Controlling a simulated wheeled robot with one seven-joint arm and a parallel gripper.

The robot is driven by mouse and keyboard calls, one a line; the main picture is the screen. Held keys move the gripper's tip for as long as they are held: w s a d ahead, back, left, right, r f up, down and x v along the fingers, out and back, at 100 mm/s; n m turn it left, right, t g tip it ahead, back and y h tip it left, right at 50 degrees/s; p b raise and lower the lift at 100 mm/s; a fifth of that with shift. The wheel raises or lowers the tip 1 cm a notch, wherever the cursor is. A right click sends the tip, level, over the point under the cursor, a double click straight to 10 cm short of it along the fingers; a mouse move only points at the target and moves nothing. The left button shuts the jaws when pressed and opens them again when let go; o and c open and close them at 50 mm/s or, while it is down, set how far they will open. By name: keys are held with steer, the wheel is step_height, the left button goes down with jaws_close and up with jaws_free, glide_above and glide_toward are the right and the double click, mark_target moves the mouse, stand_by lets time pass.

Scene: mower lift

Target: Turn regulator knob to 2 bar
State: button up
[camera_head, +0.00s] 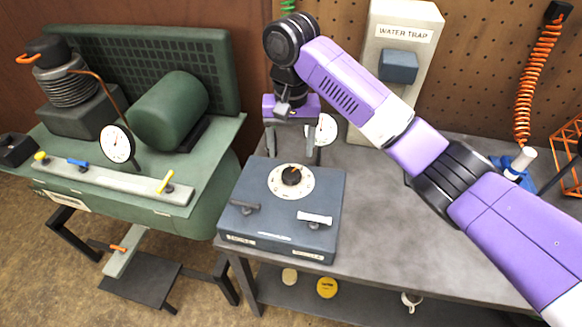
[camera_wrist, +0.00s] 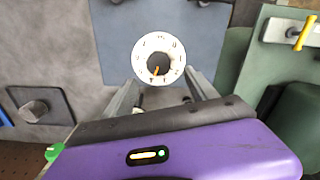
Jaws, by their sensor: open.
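The regulator knob (camera_head: 291,175) is black with an orange pointer line, set in a round white dial (camera_head: 274,186) with printed marks. The dial is on top of a blue-grey box (camera_head: 325,195) on the bench. In the wrist view the knob (camera_wrist: 158,64) is ahead of the fingers, its orange line toward the lower side; the dial figures are too small to read. My gripper (camera_head: 290,157) is open and empty, fingers pointing down, behind and above the knob, apart from it. A white round gauge (camera_head: 327,129) stands behind the box, partly hidden by a finger.
The box top also has a dark lever (camera_head: 244,207) and a white-handled lever (camera_head: 314,218). A green compressor (camera_head: 170,110) with its own gauge (camera_head: 117,144) stands left. A water trap panel (camera_head: 401,68) stands behind. The bench (camera_head: 385,225) right of the box is clear.

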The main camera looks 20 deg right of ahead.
mark_target(291, 173)
steer(key=shift+s+f, duration=0.15)
steer(key=shift+f, duration=0.15)
step_height(291, 173, down, 7)
steer(key=shift+f+b, duration=0.15)
steer(key=shift+b, duration=0.65)
steer(key=shift+c, duration=0.5)
steer(key=c, duration=1.2)
steer(key=shift+c, duration=0.2)
